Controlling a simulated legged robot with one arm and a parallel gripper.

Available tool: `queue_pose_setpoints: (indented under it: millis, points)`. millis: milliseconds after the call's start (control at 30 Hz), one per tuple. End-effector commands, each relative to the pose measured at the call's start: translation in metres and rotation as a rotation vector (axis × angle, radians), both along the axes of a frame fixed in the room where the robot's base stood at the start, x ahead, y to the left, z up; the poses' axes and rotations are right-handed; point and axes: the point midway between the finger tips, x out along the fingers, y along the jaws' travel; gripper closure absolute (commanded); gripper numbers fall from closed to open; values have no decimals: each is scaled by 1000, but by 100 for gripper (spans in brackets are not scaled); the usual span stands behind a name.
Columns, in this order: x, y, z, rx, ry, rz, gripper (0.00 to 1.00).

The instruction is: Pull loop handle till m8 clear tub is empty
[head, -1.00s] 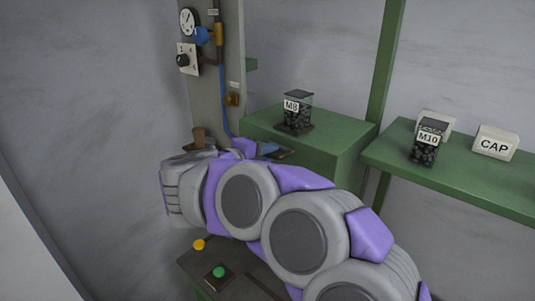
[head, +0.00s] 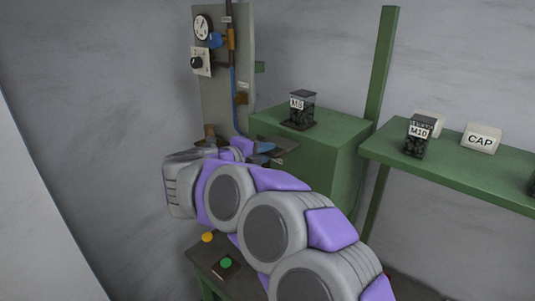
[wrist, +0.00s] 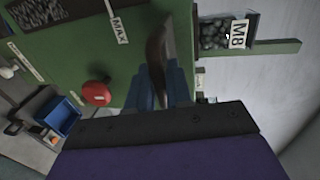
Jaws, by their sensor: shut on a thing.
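The M8 clear tub (head: 301,114) stands on a green cabinet top in the head view, with dark pieces in it and a clear band above them. In the wrist view the M8 tub (wrist: 214,36) is at the upper right, also holding dark pieces. My gripper (wrist: 168,78) shows blue fingers closed around the brown, curved loop handle (wrist: 156,45), beside the green machine face. In the head view my gripper (head: 262,148) is mostly behind my own wrist, just below and left of the tub. The grip itself is hidden there.
A panel with a gauge (head: 203,27) and a dial (head: 197,63) stands behind left. The M10 tub (head: 418,138) and a CAP box (head: 481,138) are on the right shelf. A red knob (wrist: 97,93) and a blue bin (wrist: 62,117) show in the wrist view.

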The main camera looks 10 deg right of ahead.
Motion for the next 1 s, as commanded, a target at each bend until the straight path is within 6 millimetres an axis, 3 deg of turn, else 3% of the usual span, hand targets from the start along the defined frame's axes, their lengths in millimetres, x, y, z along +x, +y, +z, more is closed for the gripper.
queue_pose_setpoints:
  millis: [100,533,567,700,1000]
  points:
    - [-4,10,-6,5,9,7,100]
    - [-13,21,-5,3,9,3,100]
    - [-14,22,-5,3,9,3,79]
    - [-13,22,-4,2,7,3,66]
    - [-14,22,-1,1,1,5,64]
